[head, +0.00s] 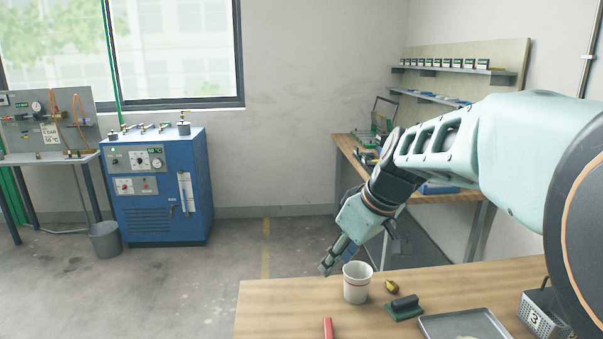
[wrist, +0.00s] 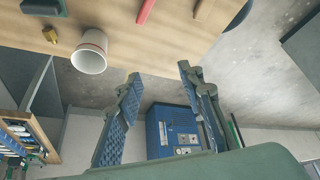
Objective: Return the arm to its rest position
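My gripper (head: 329,266) hangs at the end of my arm, just left of and a little above the white cup near the far edge of the wooden table (head: 285,301). In the wrist view my gripper (wrist: 157,80) shows two fingers spread wide apart. Nothing is between them; the floor and the blue cabinet show through the gap. My arm reaches in from the right in the head view, with the wrist angled down to the left.
A white cup (head: 357,283) with a red band stands upright near the gripper. A dark stamp-like block (head: 404,307), small brass piece (head: 391,287), red object (head: 327,328), grey tray (head: 462,324) and metal basket (head: 543,318) are on the table. A blue cabinet (head: 156,190) stands behind; floor between is clear.

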